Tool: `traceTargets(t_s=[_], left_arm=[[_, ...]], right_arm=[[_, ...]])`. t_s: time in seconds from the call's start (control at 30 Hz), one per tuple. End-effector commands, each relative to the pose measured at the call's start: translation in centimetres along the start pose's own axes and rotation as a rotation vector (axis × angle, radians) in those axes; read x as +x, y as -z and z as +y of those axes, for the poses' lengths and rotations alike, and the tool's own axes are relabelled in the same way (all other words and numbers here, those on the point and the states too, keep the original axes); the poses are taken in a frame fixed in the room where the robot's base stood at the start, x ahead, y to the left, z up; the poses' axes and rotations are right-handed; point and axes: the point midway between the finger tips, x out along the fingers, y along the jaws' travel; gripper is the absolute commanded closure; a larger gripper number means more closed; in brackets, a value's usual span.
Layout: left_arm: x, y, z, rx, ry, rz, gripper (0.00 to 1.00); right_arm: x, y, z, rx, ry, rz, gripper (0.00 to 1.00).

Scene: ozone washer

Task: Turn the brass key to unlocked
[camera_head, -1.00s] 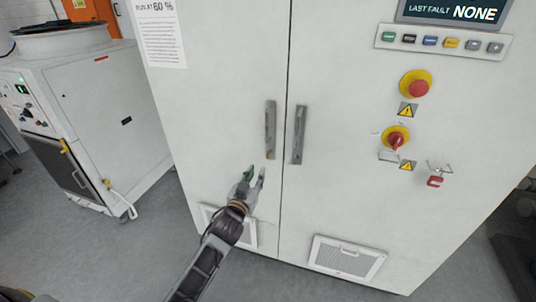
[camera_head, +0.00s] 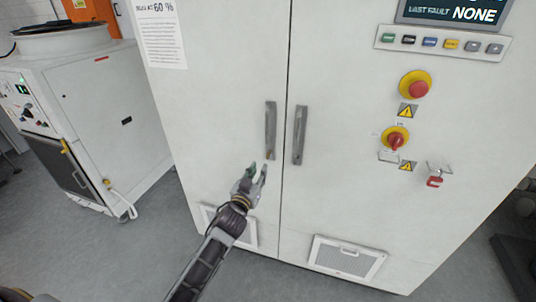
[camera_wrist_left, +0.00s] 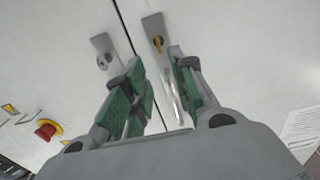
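The brass key (camera_wrist_left: 159,43) shows in the left wrist view on the end of one grey door handle (camera_wrist_left: 160,55). This is the left of the two cabinet handles in the head view (camera_head: 270,130); the key is too small to make out clearly there. The other handle (camera_wrist_left: 110,55) has a silver round lock at its end. My left gripper (camera_head: 258,168) is open and empty, just below the left handle. In the wrist view its green-padded fingers (camera_wrist_left: 155,65) are apart, with the key beyond and between their tips. My right gripper is not in view.
The white cabinet (camera_head: 220,100) has a closed double door. Red knobs on yellow plates (camera_head: 418,88) and a red padlock-like piece (camera_head: 434,182) sit on the right door. A white machine (camera_head: 110,130) stands to the left. The floor between is clear.

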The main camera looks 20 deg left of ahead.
Motion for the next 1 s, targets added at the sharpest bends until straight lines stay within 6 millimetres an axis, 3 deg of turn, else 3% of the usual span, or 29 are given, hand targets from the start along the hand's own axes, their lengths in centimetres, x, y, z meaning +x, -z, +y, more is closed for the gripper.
traceTargets(t_s=[1.0], left_arm=[[8.5, 0.1, 0.0, 0.000, 0.000, 0.001, 0.74]], right_arm=[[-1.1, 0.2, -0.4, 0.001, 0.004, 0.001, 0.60]])
